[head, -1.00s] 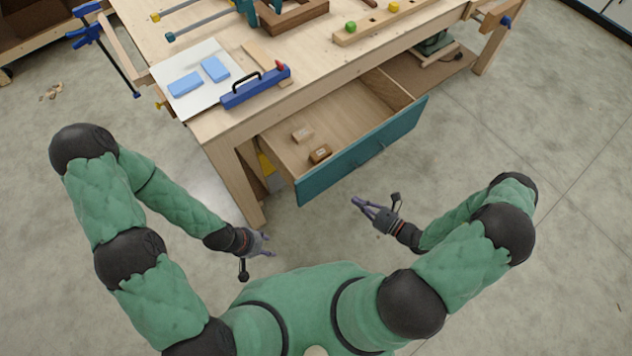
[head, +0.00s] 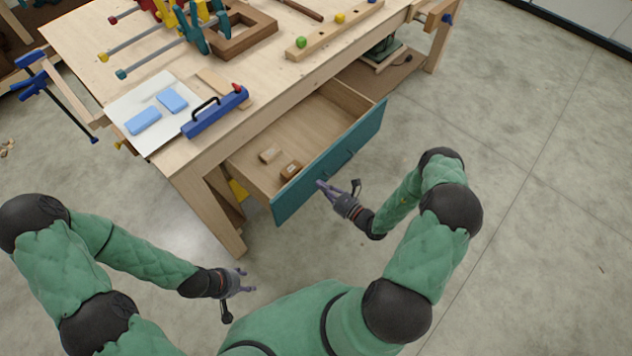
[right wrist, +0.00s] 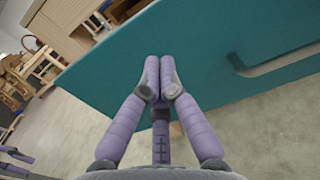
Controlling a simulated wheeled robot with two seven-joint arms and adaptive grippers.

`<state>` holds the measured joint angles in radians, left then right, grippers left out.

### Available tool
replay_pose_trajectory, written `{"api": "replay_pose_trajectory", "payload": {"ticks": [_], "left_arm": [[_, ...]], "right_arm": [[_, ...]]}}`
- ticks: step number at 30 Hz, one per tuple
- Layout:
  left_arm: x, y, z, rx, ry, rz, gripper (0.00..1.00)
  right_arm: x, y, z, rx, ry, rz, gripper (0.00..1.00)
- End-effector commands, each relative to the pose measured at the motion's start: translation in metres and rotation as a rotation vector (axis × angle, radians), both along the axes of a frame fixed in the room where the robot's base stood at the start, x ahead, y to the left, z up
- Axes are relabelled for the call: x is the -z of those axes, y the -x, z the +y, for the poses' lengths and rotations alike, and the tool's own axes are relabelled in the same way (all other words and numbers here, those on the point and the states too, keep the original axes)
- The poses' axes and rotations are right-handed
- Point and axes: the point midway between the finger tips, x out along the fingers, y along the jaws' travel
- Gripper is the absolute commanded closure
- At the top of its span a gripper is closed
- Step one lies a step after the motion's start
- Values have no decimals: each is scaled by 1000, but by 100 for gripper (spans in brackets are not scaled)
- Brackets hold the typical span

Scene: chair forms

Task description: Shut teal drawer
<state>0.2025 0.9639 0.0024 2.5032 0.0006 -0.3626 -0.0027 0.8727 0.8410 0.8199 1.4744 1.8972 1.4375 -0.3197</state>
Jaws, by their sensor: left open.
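The teal drawer (head: 335,160) stands pulled out from the wooden workbench, with two small wooden blocks (head: 290,170) inside. Its teal front, with a slot-like handle, also fills much of the right wrist view (right wrist: 210,50). My right gripper (head: 321,187) is just in front of the teal front, left of the handle. In the right wrist view its fingertips (right wrist: 160,62) are together with nothing visible between them, and they overlap the panel; I cannot tell whether they touch it. My left gripper (head: 248,282) is open and empty, low over the floor and away from the drawer.
The workbench (head: 90,70) holds blue sponges (head: 143,121) on a white sheet, a blue tool (head: 215,112), clamps and a wooden rail with coloured knobs (head: 335,30). A bench leg (head: 222,220) stands left of the drawer. The floor to the right is clear.

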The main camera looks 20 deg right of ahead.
Motion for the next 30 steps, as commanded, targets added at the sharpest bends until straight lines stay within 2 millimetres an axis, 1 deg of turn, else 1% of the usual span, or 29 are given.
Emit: {"api": "replay_pose_trajectory", "payload": {"ticks": [1, 3, 7, 12, 23, 26, 30], "left_arm": [[3, 0, 0, 0, 0, 0, 50], [5, 0, 0, 0, 0, 0, 50], [7, 0, 0, 0, 0, 0, 50], [8, 0, 0, 0, 0, 0, 50], [8, 0, 0, 0, 0, 0, 50], [9, 0, 0, 0, 0, 0, 50], [13, 0, 0, 0, 0, 0, 50]], "right_arm": [[1, -7, 4, -4, 0, -1, 100], [1, -15, 7, -3, -1, -1, 100], [1, -25, 11, -1, 0, 0, 100], [0, -29, 12, 0, 0, 0, 100], [0, -30, 12, 0, 0, 0, 100], [0, -36, 13, -1, 1, -1, 100], [1, -51, 14, -3, 1, -2, 100]]}}
